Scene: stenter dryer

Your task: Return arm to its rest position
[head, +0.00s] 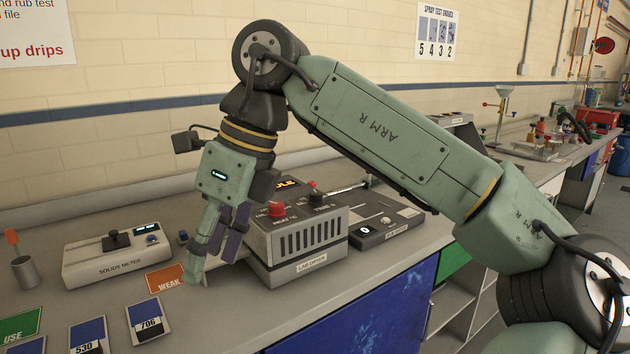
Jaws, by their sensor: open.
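My arm is green, marked "ARM R", and reaches from the lower right up and over the bench to a dark elbow-like joint at the top. From there my gripper (208,270) hangs down over the bench, fingers pointing down and slightly left. It is open, and I see nothing held between the fingers. It is in front of and left of the grey lab dryer (300,245), near the orange "WEAK" card (167,278). Whether the fingertips touch the bench cannot be told.
The bench (240,318) carries a solids meter (118,257) at left, a metal cup (24,272) with an orange-topped tool, blue numbered cards (148,318), and a dark scale-like device (385,230) right of the dryer. Glassware and a red box (597,118) stand farther right.

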